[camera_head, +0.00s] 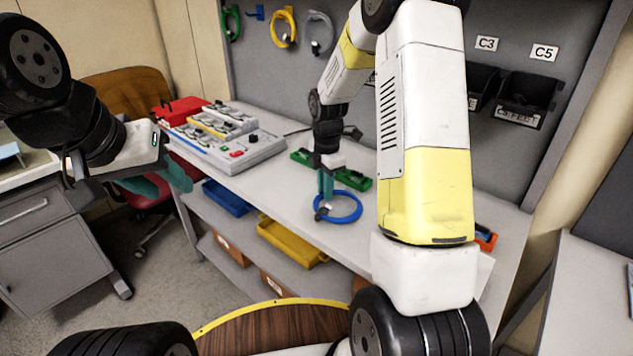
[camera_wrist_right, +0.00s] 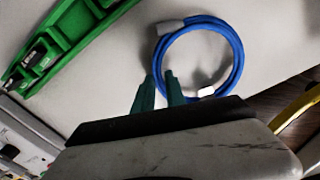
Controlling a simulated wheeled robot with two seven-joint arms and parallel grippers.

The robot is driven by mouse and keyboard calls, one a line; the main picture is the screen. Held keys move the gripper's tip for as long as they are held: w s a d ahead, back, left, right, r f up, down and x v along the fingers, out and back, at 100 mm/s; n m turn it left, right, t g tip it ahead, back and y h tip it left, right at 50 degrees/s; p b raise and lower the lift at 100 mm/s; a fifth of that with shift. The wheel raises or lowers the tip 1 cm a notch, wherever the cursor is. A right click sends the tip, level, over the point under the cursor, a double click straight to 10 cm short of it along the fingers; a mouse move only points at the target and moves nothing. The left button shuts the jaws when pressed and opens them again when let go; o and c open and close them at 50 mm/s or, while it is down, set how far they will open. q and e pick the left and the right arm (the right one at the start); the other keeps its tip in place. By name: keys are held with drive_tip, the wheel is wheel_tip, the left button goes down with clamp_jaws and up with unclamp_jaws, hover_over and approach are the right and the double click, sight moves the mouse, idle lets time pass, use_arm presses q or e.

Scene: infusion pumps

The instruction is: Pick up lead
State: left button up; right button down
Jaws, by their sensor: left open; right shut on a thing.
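A coiled blue lead (camera_head: 343,207) with pale connectors is at the workbench in the head view. It also shows as a blue ring in the right wrist view (camera_wrist_right: 238,62). My right gripper (camera_head: 325,208) points down at the left side of the coil and is shut on the blue lead; its green fingertips (camera_wrist_right: 160,84) meet the ring's near left edge. I cannot tell whether the coil touches the bench. My left gripper (camera_head: 180,180) is open and empty at the left, over the floor beside the bench. Green, yellow and grey leads (camera_head: 284,28) hang on the back panel.
A green holder (camera_head: 352,179) lies on the bench (camera_head: 265,180) behind the blue lead. A pump device (camera_head: 235,148) and a red case (camera_head: 180,110) stand at the left. Blue and yellow trays (camera_head: 290,246) sit on the shelf below. Black bins (camera_head: 530,95) hang at right.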

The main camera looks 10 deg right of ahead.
wheel_tip(320, 180, up, 2)
drive_tip(key=shift+r, duration=0.2)
drive_tip(key=s, duration=0.5)
drive_tip(key=s+r, duration=0.1)
drive_tip(key=s, duration=1)
drive_tip(key=shift+a+r, duration=0.2)
drive_tip(key=shift+a, duration=0.15)
